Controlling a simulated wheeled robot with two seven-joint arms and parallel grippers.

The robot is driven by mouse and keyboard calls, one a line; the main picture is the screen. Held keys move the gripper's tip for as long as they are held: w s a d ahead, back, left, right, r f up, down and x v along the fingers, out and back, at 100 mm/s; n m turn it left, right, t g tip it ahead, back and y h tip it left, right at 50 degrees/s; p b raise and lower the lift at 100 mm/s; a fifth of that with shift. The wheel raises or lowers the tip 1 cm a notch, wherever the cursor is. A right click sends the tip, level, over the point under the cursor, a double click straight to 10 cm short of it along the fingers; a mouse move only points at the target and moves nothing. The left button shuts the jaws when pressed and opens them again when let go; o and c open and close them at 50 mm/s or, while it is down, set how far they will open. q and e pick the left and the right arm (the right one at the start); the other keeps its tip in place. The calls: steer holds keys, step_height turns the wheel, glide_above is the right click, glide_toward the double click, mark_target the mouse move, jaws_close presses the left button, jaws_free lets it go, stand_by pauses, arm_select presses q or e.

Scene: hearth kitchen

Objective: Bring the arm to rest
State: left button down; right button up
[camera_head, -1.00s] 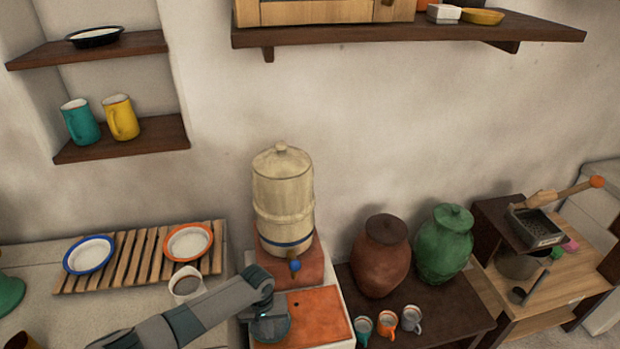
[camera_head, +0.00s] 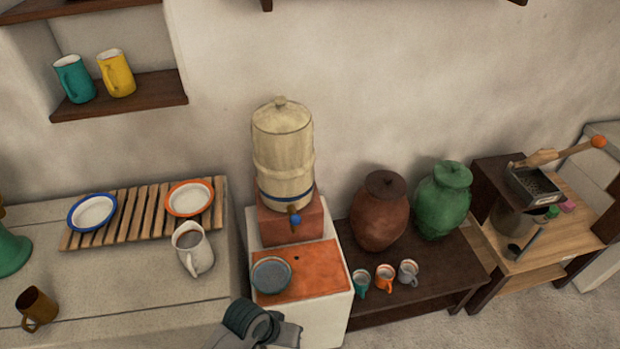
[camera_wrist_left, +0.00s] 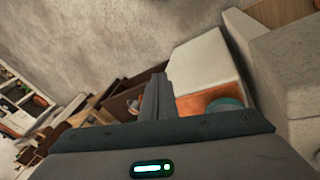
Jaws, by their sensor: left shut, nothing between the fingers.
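My left arm (camera_head: 255,326) shows only at the bottom edge of the head view, in front of the white stand with the orange top. In the left wrist view my left gripper (camera_wrist_left: 156,97) has its fingers together, with nothing between them. It is clear of the things around it. My right gripper is in neither view.
A grey-blue bowl (camera_head: 271,275) sits on the orange top (camera_head: 318,270) below the dispenser (camera_head: 283,155). A white pitcher (camera_head: 193,250) and a brown mug (camera_head: 38,309) stand on the left counter (camera_head: 120,285). Small cups (camera_head: 385,278) stand by the jars (camera_head: 380,212).

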arm_select(q)
steer(key=s+a+r+t+y, duration=0.1)
steer(key=s+a+r+y, duration=0.1)
steer(key=s+a+r, duration=0.45)
steer(key=s+a+r+t+y, duration=0.1)
steer(key=s+a+r, duration=0.2)
steer(key=s+a, duration=0.65)
step_height(320, 180, down, 38)
steer(key=a+g+b, duration=0.1)
steer(key=a+b, duration=0.1)
steer(key=b, duration=0.6)
steer(key=s+a+f+b, duration=0.1)
steer(key=s+f+b, duration=0.3)
steer(key=s+f, duration=0.4)
steer(key=s+a+f+g+b, duration=0.1)
steer(key=s+a+f+b, duration=0.1)
steer(key=s+f, duration=0.7)
step_height(320, 180, down, 7)
steer(key=shift+g+y+b, duration=0.3)
steer(key=shift+b, duration=0.55)
